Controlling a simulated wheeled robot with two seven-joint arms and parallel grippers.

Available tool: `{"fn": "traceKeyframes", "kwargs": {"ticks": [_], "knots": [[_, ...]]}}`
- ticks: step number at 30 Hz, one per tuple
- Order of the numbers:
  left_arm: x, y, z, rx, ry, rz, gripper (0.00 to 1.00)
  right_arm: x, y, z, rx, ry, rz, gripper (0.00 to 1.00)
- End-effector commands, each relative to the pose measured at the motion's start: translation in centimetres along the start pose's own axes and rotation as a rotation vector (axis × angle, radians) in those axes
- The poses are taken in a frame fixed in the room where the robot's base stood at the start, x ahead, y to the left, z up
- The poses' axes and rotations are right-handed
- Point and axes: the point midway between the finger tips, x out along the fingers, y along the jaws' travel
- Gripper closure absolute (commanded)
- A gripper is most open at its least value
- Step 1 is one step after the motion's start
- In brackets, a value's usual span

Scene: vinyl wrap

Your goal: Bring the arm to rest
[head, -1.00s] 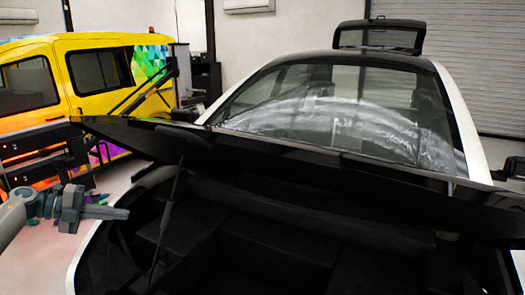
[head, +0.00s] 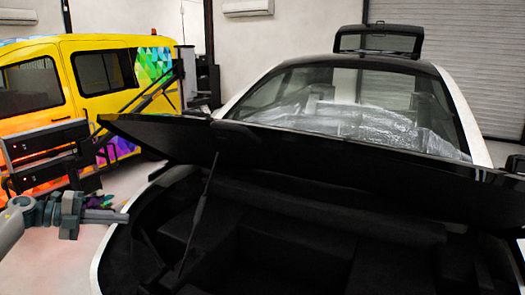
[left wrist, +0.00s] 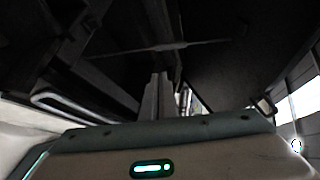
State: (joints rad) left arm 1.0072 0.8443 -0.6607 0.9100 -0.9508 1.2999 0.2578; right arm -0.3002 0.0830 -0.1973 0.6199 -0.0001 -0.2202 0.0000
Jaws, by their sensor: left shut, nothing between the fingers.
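My left arm comes in from the left edge in the head view. Its gripper (head: 122,216) is shut and empty, with its fingers pointing right, close to the left edge of the open car compartment. In the left wrist view the gripper's fingers (left wrist: 158,96) are together, below dark panels. The raised black lid (head: 300,165) stands tilted over the dark compartment (head: 290,245), held by a thin strut (head: 198,210). My right gripper is not in view.
The white car's window (head: 350,100) shows crumpled clear film behind the lid. A yellow van (head: 85,85) with colourful wrap stands at the back left. A black rack (head: 45,155) is left of the lid. Pale floor (head: 60,262) lies open at lower left.

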Motion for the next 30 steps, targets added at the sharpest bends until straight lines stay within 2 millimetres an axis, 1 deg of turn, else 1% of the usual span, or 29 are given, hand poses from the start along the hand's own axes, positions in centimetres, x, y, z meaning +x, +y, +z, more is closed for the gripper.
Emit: {"fn": "traceKeyframes", "kwargs": {"ticks": [1,7,11,17,21,24,26,29,30], "knots": [[0.8,0.1,-0.1,0.0,-0.002,-0.011,1.0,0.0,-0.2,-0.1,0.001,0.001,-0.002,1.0],[3.4,0.1,-0.5,-0.002,-0.024,-0.066,1.0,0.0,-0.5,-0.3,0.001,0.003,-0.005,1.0],[6.0,0.2,-1.0,-0.013,-0.049,-0.123,1.0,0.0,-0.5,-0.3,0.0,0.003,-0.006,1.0],[10.6,0.4,-2.4,-0.058,-0.11,-0.244,1.0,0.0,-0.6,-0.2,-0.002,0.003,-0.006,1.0],[14.5,0.9,-4.3,-0.14,-0.188,-0.37,1.0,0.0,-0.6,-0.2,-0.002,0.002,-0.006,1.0],[16.5,1.7,-5.7,-0.231,-0.265,-0.46,1.0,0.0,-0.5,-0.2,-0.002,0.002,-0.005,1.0],[17.3,2.4,-6.5,-0.294,-0.315,-0.508,1.0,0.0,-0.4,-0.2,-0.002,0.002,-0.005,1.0],[18.2,4.0,-8.0,-0.413,-0.402,-0.573,1.0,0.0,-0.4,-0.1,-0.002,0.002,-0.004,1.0],[18.4,4.8,-8.6,-0.464,-0.44,-0.593,1.0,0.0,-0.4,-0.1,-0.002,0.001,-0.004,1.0]]}}
